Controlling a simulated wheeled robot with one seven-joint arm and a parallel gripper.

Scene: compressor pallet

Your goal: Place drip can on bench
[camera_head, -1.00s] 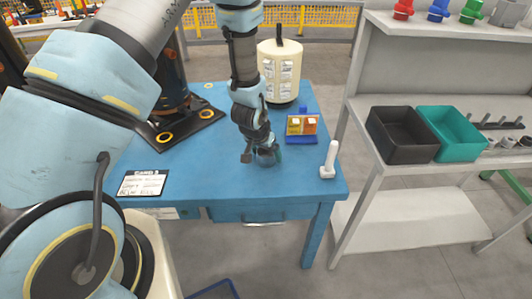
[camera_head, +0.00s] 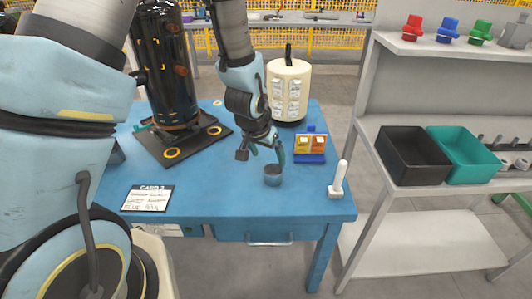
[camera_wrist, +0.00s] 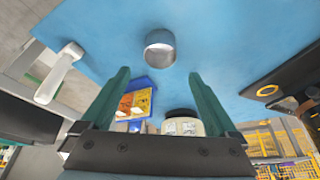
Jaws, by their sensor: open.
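The drip can (camera_head: 272,176) is a small grey metal cup standing on the blue bench (camera_head: 225,195), near the middle of its front half. In the wrist view the can (camera_wrist: 160,48) sits on the blue surface beyond the fingertips, apart from them. My gripper (camera_head: 266,155) is just above and behind the can in the head view. Its two green fingers (camera_wrist: 158,75) are spread wide with nothing between them. The bench (camera_wrist: 225,40) fills the upper part of the wrist view.
A black compressor (camera_head: 165,70) stands at the bench's back left and a cream canister (camera_head: 289,92) at the back. A blue holder with yellow and orange blocks (camera_head: 310,146), a white upright handle (camera_head: 339,180) and a card (camera_head: 148,198) are near the can. A shelf (camera_head: 370,135) stands right.

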